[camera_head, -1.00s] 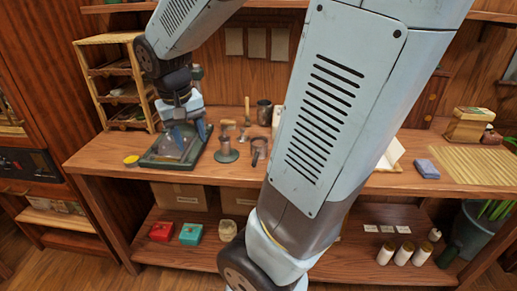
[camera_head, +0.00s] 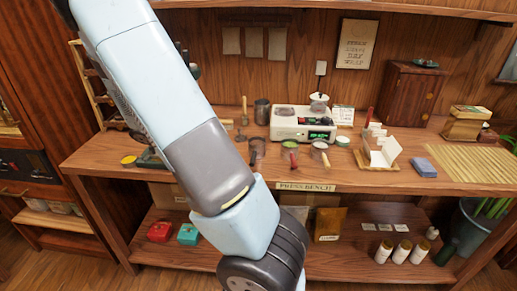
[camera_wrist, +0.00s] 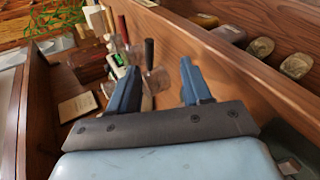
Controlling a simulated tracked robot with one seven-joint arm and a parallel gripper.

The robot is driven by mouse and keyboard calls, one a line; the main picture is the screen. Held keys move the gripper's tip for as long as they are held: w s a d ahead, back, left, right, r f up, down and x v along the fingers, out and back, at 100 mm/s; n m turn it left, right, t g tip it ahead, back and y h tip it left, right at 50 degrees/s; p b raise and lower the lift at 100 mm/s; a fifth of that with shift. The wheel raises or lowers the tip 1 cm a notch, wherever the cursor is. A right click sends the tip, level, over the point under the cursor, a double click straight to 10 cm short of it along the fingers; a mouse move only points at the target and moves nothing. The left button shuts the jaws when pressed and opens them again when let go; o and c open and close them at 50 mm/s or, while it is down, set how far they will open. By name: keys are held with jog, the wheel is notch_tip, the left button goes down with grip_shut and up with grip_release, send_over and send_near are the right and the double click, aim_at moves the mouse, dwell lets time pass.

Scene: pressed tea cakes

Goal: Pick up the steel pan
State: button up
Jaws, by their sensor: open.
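Three small metal pans or cups with upright handles stand in a row along the bench front. One has a dark handle (camera_head: 257,150), one a red handle (camera_head: 291,154), one a cream handle (camera_head: 320,152). I cannot tell for certain which is the steel pan. In the wrist view the dark-handled one (camera_wrist: 158,79) shows between my fingers; the red-handled (camera_wrist: 135,55) and cream-handled ones are beyond it to the left. My gripper (camera_wrist: 160,66) is open with nothing in it. In the head view it is not visible, and my arm covers the bench's left part.
The bench (camera_head: 220,180) has an overhead shelf and a lower shelf with boxes and jars.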

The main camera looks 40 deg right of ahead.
jog(key=w+d+f+h, duration=0.1)
jog(key=d+f+g+h, duration=0.1)
jog(key=h, duration=0.1)
jog(key=shift+w+d+f, duration=0.15)
jog(key=shift+w, duration=0.25)
jog(key=shift+w+d+f+m+h, duration=0.3)
jog(key=shift+w+d+h, duration=0.2)
jog(key=shift+h, duration=0.2)
jog(key=shift+s+d, duration=0.1)
jog(key=shift+d, duration=0.05)
send_near(254, 154)
jog(key=x, duration=0.5)
jog(key=shift+w+f, duration=0.25)
jog(key=shift+f, duration=0.05)
jog(key=shift+f+x, duration=0.2)
jog(key=shift+x, duration=2.45)
jog(key=shift+s, duration=0.1)
grip_shut()
